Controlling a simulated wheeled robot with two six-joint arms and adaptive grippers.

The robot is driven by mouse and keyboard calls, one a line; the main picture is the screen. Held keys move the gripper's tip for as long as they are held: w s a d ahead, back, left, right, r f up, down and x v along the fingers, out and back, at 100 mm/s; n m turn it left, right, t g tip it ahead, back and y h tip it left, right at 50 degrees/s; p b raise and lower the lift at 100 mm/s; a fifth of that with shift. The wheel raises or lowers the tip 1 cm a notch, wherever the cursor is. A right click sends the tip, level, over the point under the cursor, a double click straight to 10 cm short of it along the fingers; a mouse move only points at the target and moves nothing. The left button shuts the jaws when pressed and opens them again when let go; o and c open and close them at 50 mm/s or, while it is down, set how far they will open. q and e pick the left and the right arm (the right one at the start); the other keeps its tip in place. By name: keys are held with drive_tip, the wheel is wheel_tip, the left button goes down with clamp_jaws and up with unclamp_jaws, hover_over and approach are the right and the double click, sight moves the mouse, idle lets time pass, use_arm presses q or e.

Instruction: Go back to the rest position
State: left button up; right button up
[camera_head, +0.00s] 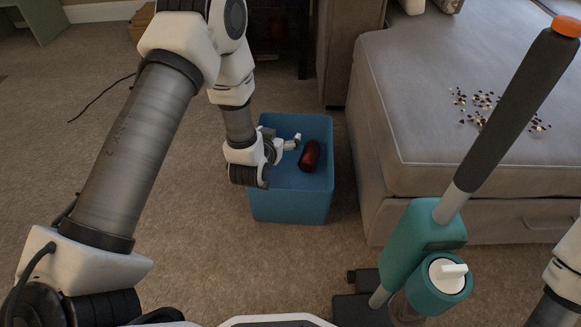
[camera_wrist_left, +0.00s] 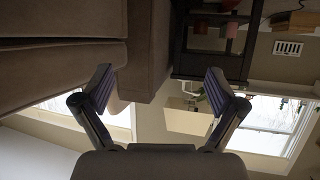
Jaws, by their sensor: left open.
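My left arm comes in from the left, and its gripper (camera_head: 291,143) is over the blue bin (camera_head: 291,205). The gripper is open, with its two fingers spread apart in the left wrist view (camera_wrist_left: 158,95) and nothing between them. A dark red, shiny cylindrical object (camera_head: 310,156) shows within the bin's outline, just right of the gripper tips; I cannot tell how deep it lies. Part of my right arm (camera_head: 560,285) shows at the lower right edge; its gripper is out of view.
A teal stick vacuum (camera_head: 425,245) stands tilted at the front right. A beige sofa seat (camera_head: 410,110) with scattered crumbs (camera_head: 478,106) is right of the bin. A black cable (camera_head: 100,95) lies on the carpet at left. Bare carpet (camera_head: 215,265) lies in front of the bin.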

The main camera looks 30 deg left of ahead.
use_arm(q)
drive_tip(key=v, duration=0.3)
idle(0.4)
